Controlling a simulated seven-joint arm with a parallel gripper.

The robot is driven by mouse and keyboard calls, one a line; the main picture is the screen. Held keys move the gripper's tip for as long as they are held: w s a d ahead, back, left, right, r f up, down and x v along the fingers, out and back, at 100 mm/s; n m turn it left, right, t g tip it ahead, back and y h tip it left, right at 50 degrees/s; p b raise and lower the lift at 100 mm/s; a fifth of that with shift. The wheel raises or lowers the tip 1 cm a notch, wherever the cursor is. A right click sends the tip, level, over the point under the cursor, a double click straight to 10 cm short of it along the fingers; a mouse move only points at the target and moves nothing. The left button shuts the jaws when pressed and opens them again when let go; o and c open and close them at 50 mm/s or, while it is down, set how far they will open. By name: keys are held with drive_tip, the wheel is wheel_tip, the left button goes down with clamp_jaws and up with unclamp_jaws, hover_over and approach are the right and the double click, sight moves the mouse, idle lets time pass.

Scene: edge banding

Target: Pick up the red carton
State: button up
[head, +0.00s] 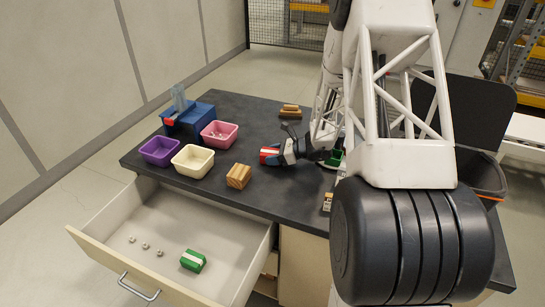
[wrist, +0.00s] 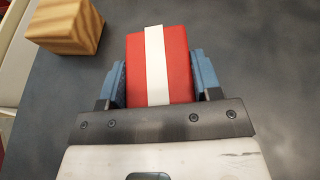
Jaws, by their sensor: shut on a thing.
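The red carton (wrist: 178,65) has a white band down its middle. In the wrist view it sits between the two blue fingers of my gripper (wrist: 160,80), which touch its left and right sides. In the head view the red carton (head: 264,156) shows at the end of my gripper (head: 272,154), over the dark tabletop. The gripper is shut on it. I cannot tell whether the carton rests on the table or is slightly raised. Its far side is partly hidden.
A wooden block (head: 238,176) stands just left of the carton. Purple (head: 159,151), cream (head: 192,161) and pink (head: 219,134) bins and a blue device (head: 188,118) are at left. The open drawer (head: 185,235) holds a green carton (head: 193,260) and small metal parts. More wood (head: 290,111) lies behind.

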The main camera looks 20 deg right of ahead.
sight(273, 152)
drive_tip(key=shift+r, duration=4.8)
